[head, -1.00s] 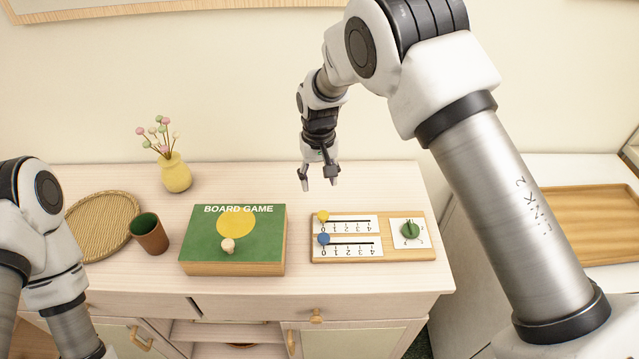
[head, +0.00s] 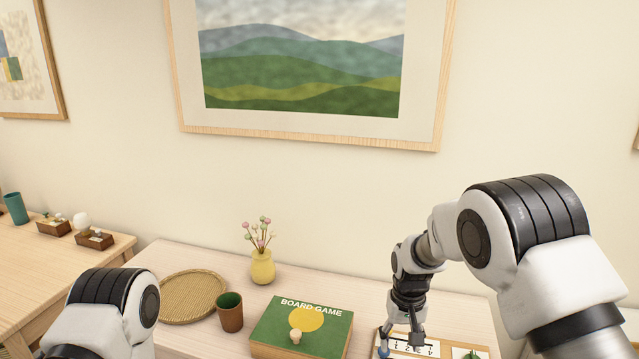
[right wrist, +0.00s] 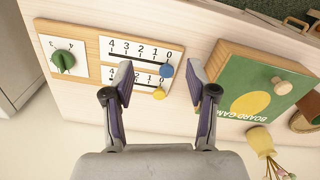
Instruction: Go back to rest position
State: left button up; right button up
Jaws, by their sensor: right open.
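My right gripper (head: 400,345) is open and empty over the wooden slider board, low in the head view. It also shows open in the right wrist view (right wrist: 160,80), with nothing between its fingers. The slider board (right wrist: 92,62) carries a blue knob (right wrist: 166,70) and a yellow knob (right wrist: 159,93), both at the 0 end of their scales, and a green dial (right wrist: 64,58). The fingers appear above the board, though the exact gap is hard to judge. My left arm shows at the lower left of the head view; its gripper is outside the frame.
A green board game box (head: 265,328) with a pale knob (head: 295,337) lies left of the slider board. A brown cup (head: 230,318), a yellow vase (head: 262,268) and a woven tray (head: 185,297) stand farther left. A framed landscape (head: 300,60) hangs on the wall.

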jog(key=s+d+f+m+g+b, duration=0.1)
jog(key=s+d+f+g, duration=0.15)
jog(key=s+f, duration=0.8)
jog(key=s+d+f+g+b, duration=0.2)
jog(key=s+d+f, duration=0.1)
jog(key=s+f, duration=0.75)
jog(key=s+d+f+t, duration=0.2)
jog(key=s+t, duration=0.2)
jog(key=s, duration=1)
jog(key=shift+s+d+f+n, duration=0.15)
jog(key=shift+s+d+n, duration=0.1)
jog(key=shift+n, duration=0.15)
jog(key=shift+t, duration=0.25)
